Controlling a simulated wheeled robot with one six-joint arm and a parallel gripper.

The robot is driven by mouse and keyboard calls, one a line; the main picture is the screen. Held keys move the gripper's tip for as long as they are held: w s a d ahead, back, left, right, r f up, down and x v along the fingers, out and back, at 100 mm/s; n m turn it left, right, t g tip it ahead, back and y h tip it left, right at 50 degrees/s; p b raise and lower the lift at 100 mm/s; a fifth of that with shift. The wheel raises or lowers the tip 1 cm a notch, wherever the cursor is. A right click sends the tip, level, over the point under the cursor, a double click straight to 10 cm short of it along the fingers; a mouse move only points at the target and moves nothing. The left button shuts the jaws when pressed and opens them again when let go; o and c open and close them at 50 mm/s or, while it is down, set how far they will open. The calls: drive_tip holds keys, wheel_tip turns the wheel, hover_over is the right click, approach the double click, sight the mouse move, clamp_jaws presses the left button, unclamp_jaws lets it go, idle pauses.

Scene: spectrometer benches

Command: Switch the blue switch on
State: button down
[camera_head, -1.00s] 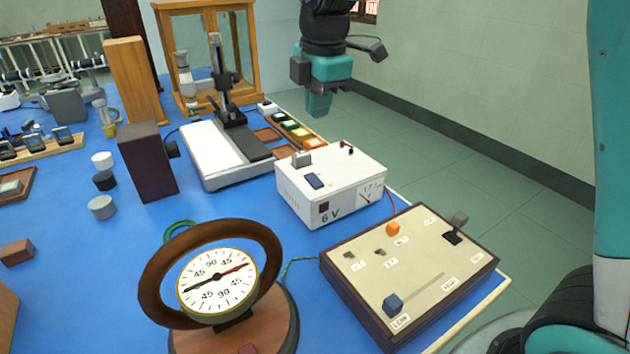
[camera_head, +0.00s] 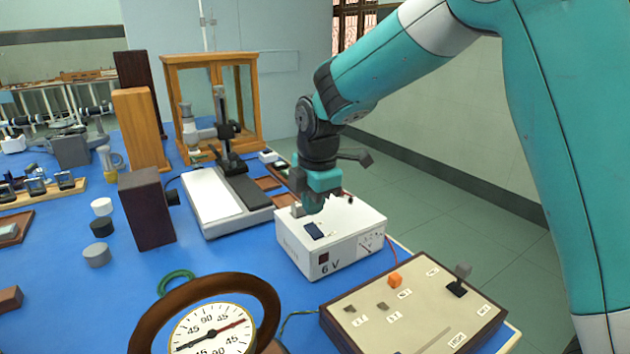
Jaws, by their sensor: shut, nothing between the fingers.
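The blue switch (camera_head: 314,231) is a small dark blue rocker on the top of the white 6 V box (camera_head: 352,222), near its front edge. I cannot tell which way it is tipped. My gripper (camera_head: 313,206) is shut and empty, pointing down over the back left part of the box top. In the picture its tips show just above and behind the blue switch. A small gap seems to separate them from the switch, but I cannot tell whether they touch the box.
A small grey block (camera_head: 297,210) is on the box top beside my gripper. The beige control board (camera_head: 425,295) with an orange knob (camera_head: 396,280) lies in front right. A round dial meter (camera_head: 212,329) stands in front left. A wood-framed glass case (camera_head: 240,100) is behind.

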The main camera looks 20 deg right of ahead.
sight(315, 230)
drive_tip(key=shift+w+f, duration=0.2)
drive_tip(key=shift+f, duration=1.5)
drive_tip(key=shift+p, duration=0.35)
drive_tip(key=shift+w+a+g+p, duration=0.1)
drive_tip(key=shift+g+p, duration=0.2)
drive_tip(key=shift+p, duration=0.3)
drive_tip(key=shift+f+b, duration=0.2)
drive_tip(key=shift+b, duration=0.2)
drive_tip(key=shift+s+r, duration=0.25)
drive_tip(key=shift+s, duration=0.55)
